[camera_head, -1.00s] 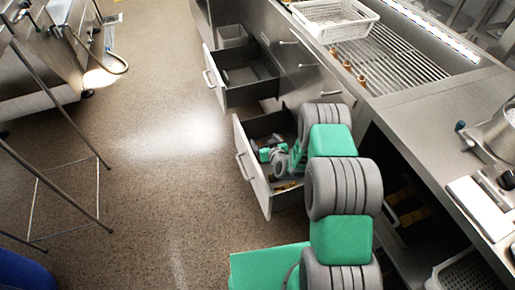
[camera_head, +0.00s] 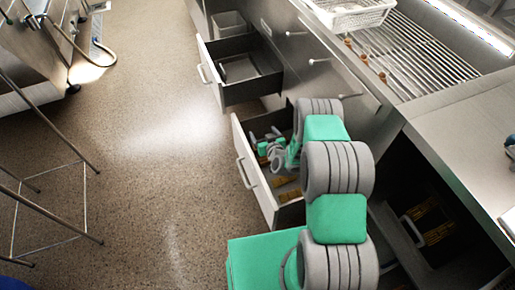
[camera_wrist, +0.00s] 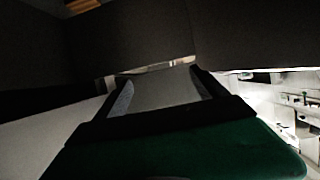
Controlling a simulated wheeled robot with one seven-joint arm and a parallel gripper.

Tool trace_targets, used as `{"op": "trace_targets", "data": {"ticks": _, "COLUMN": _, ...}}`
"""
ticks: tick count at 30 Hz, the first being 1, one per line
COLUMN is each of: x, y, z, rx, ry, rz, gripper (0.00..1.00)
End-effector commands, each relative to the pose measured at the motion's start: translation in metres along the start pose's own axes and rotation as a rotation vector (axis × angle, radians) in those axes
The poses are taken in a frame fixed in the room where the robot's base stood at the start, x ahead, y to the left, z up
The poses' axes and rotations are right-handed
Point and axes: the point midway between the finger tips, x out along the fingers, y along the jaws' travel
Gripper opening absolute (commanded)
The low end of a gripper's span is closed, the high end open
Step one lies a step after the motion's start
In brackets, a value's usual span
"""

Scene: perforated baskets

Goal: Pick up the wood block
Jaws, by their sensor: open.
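Low yellow-brown pieces, possibly wood blocks, lie in the open lower drawer (camera_head: 243,160) in the head view, one near the front (camera_head: 289,196) and one a little behind it (camera_head: 282,181). I cannot tell whether they are separate blocks. My gripper (camera_head: 265,138) is over the back part of this drawer, open, with nothing visible between its fingers. The pieces lie apart from it, nearer the drawer's front end. The dark wrist view shows my gripper (camera_wrist: 158,84) close to dark drawer walls. A brown patch at its top edge is unclear.
A second open drawer (camera_head: 240,88) stands farther back with a grey tray inside. The steel counter (camera_head: 470,120) is on the right, with a white perforated basket (camera_head: 352,17) on top. A dark open compartment lies below. Metal stand legs (camera_head: 85,190) are at left; the floor between is clear.

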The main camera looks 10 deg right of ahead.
Motion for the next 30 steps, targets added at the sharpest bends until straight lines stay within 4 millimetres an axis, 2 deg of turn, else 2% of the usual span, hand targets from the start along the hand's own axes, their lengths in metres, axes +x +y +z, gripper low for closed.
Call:
{"op": "trace_targets", "data": {"ticks": 1, "x": 0.005, "y": 0.000, "z": 0.013, "rx": 0.000, "ry": 0.000, "rz": 0.000, "gripper": 0.82}}
{"op": "trace_targets", "data": {"ticks": 11, "x": 0.028, "y": -0.001, "z": 0.068, "rx": -0.001, "ry": 0.000, "rz": -0.002, "gripper": 0.82}}
{"op": "trace_targets", "data": {"ticks": 14, "x": 0.037, "y": -0.002, "z": 0.090, "rx": -0.001, "ry": 0.000, "rz": -0.002, "gripper": 0.82}}
{"op": "trace_targets", "data": {"ticks": 18, "x": 0.054, "y": -0.002, "z": 0.131, "rx": -0.001, "ry": -0.001, "rz": -0.003, "gripper": 0.82}}
{"op": "trace_targets", "data": {"ticks": 21, "x": 0.063, "y": -0.002, "z": 0.151, "rx": -0.001, "ry": 0.000, "rz": -0.003, "gripper": 0.82}}
{"op": "trace_targets", "data": {"ticks": 26, "x": 0.069, "y": -0.002, "z": 0.158, "rx": -0.002, "ry": 0.001, "rz": -0.004, "gripper": 0.82}}
{"op": "trace_targets", "data": {"ticks": 30, "x": 0.087, "y": -0.002, "z": 0.157, "rx": -0.004, "ry": 0.003, "rz": -0.004, "gripper": 0.82}}
